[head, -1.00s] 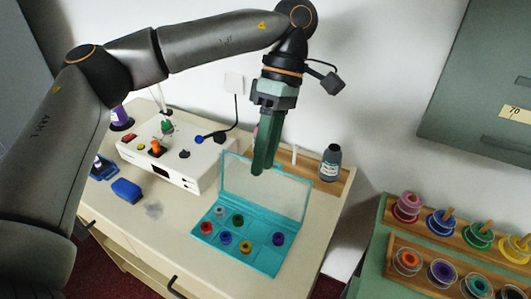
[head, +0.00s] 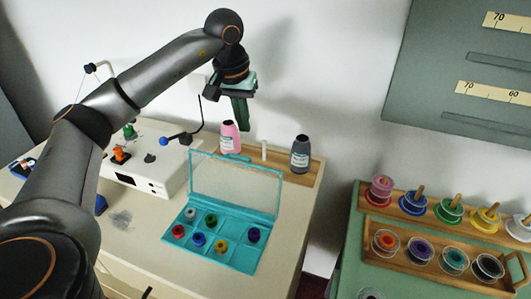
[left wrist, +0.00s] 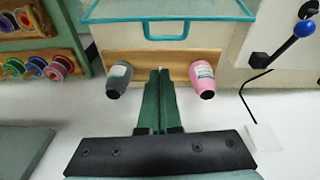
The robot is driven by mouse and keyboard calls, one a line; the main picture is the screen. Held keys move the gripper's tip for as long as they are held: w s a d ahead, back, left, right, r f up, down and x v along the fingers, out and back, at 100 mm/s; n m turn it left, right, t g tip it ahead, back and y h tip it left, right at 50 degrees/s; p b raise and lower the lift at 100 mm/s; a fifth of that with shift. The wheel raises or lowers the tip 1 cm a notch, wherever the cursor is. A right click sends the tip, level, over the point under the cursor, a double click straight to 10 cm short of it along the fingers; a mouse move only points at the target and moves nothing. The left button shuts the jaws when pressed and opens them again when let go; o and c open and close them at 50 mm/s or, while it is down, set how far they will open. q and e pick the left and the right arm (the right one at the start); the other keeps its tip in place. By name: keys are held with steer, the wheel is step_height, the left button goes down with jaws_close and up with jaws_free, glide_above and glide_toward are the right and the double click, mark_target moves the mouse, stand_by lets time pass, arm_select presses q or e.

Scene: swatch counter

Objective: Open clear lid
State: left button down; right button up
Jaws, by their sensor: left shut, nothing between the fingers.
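The clear lid (head: 236,184) with its teal frame stands raised at the back of the teal box (head: 228,252), so the box is open. Several coloured spools, such as a yellow one (head: 221,245), sit in its compartments. In the left wrist view the lid's teal rim and handle (left wrist: 166,37) show at the top. My left gripper (head: 241,128) is shut and empty, its green fingers pointing down above and behind the lid, apart from it. In the left wrist view its fingers (left wrist: 160,75) are together. My right gripper is not in view.
A pink bottle (head: 229,138) and a grey bottle (head: 300,155) stand on a wooden strip behind the box. A white device (head: 150,172) with knobs is at left. Wooden racks of spools (head: 440,258) stand at right.

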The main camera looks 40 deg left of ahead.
arm_select(q)
step_height(320, 180, down, 8)
steer(key=m, duration=0.1)
steer(key=shift+s+a+p, duration=0.3)
steer(key=shift+p, duration=0.05)
stand_by(0.4)
steer(key=shift+t, duration=0.3)
